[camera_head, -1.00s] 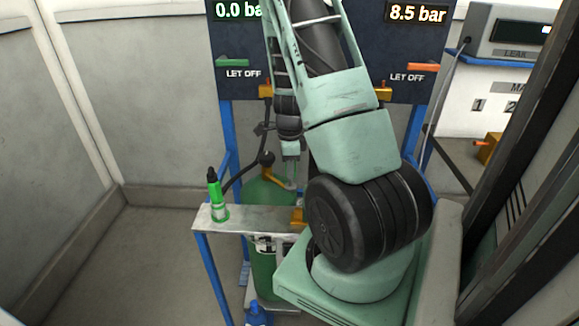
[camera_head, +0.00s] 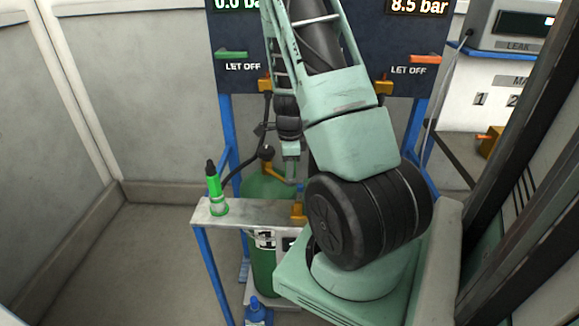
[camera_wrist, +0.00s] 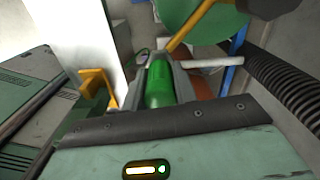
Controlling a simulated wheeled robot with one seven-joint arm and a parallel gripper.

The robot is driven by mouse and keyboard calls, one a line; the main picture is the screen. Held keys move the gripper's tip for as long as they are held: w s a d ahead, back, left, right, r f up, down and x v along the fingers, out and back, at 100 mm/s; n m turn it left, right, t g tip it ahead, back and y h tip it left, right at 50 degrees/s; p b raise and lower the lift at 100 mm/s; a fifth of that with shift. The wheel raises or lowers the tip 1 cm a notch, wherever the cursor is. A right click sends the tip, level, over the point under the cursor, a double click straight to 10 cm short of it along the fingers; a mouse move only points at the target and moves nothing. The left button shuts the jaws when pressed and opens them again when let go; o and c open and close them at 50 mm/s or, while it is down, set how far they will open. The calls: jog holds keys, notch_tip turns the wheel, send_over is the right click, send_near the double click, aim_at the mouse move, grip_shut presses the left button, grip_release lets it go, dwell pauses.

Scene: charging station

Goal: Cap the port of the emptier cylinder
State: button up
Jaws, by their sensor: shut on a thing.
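A green cylinder (camera_head: 262,190) stands behind the narrow bench at the left, under the display (camera_head: 235,5) reading 0.0, partly cut off. A brass fitting (camera_head: 277,172) with a black hose is at its top. The right display (camera_head: 417,7) reads 8.5 bar; any cylinder below it is hidden by my arm. My gripper (camera_head: 296,184) is low beside the brass fitting, its tips hard to make out. In the wrist view my gripper (camera_wrist: 163,80) is shut on a small bright green piece (camera_wrist: 160,88), perhaps the cap. The port itself cannot be made out.
A green tool with a black top (camera_head: 214,190) stands on the bench's left end (camera_head: 240,213). An orange block (camera_head: 298,211) sits near my gripper. A blue object (camera_head: 254,311) is low in front. A leak meter (camera_head: 515,30) is at right. Floor at left is clear.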

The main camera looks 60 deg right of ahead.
jog(key=shift+f+b, duration=0.4)
jog(key=shift+f, duration=0.25)
jog(key=o, duration=1)
notch_tip(320, 180, up, 18)
jog(key=shift+f+p, duration=0.25)
jog(key=shift+p, duration=0.75)
